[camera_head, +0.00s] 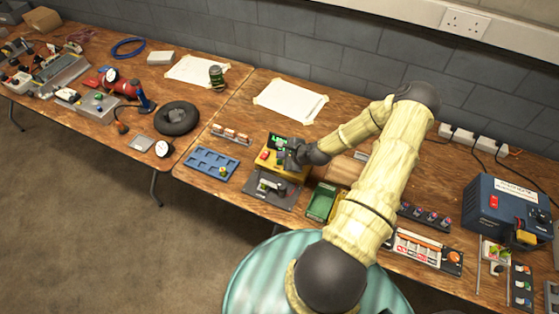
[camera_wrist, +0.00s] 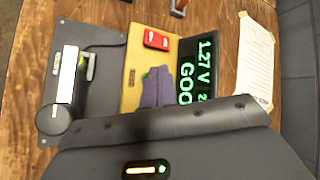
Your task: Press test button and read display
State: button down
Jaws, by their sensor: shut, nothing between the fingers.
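The yellow tester (camera_head: 270,167) stands on the front table. Its dark display (camera_head: 278,142) is lit green. In the wrist view the display (camera_wrist: 197,70) reads "1.27 V", and below it large letters "GOO", with the rest cut off by my gripper's body. A red button (camera_wrist: 157,40) with white marks sits on the yellow face (camera_wrist: 133,62); it also shows in the head view (camera_head: 264,155). My gripper (camera_wrist: 156,88) is shut and empty, its fingertips over the yellow face between the red button and my gripper's body. Whatever lies under the fingertips is hidden; I cannot tell whether they touch.
A dark grey fixture (camera_wrist: 100,37) with a round knob adjoins the tester. A blue tray (camera_head: 205,160) lies to the left and a green bin (camera_head: 320,203) to the right. A white paper (camera_head: 290,100) lies behind. A blue power box (camera_head: 492,213) stands at the far right.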

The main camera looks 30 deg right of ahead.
aim_at(280, 166)
notch_tip(280, 166, up, 5)
jog(key=p, duration=0.3)
jog(key=shift+f, duration=0.15)
dwell(0.7)
jog(key=s+a+r+n+g+h, duration=0.1)
jog(key=s+a+r+n+g, duration=0.1)
jog(key=s+a+r+n, duration=0.3)
jog(key=s+a+r+n+g+h, duration=0.1)
jog(key=s+a+r+n, duration=0.4)
jog(key=r+n, duration=0.5)
jog(key=s+a+r+n+g+h, duration=0.1)
jog(key=s+a+r+n+g, duration=0.2)
jog(key=r, duration=0.8)
jog(key=s+a+n, duration=0.2)
jog(key=s+n, duration=0.2)
jog(key=n, duration=0.1)
jog(key=shift+s+a, duration=0.3)
jog(key=shift+a, duration=0.1)
